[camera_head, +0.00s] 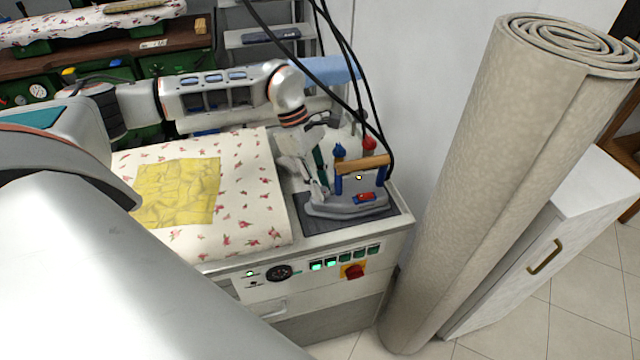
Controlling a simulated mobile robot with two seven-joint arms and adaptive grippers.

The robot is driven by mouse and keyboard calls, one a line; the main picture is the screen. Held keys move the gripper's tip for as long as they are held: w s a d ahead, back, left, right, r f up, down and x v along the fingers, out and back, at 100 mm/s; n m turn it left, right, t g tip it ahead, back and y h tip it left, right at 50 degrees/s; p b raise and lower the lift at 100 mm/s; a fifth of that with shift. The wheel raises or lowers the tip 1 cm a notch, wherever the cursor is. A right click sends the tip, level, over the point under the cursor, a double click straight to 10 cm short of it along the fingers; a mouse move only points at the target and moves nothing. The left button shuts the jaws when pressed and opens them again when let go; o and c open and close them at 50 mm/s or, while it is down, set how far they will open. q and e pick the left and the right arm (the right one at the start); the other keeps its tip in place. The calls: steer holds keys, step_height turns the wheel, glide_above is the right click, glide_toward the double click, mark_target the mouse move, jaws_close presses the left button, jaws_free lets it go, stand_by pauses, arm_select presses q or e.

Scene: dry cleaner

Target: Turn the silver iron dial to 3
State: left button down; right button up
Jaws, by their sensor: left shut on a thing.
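The silver iron (345,200) stands on a dark rest pad (385,218) at the right end of the ironing station. It has a wooden handle (362,164), a blue knob (339,152), a red knob (369,144) and a red part low on its side. My left arm reaches over from the left and its gripper (322,190) points down at the iron's left end. The fingers are shut on a small part of the iron there. They cover that part, so the dial and its numbers cannot be read. My right gripper is out of view.
A padded board with a floral cover (240,215) and a yellow cloth (178,192) lies left of the iron. The control panel (325,262) has a red switch (353,271). Black cables hang behind the iron. A tall rolled carpet (490,170) stands close on the right.

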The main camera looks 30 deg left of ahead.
arm_select(q)
steer(key=c, duration=1.8)
jaws_free()
steer(key=v, duration=1.2)
steer(key=shift+r, duration=0.1)
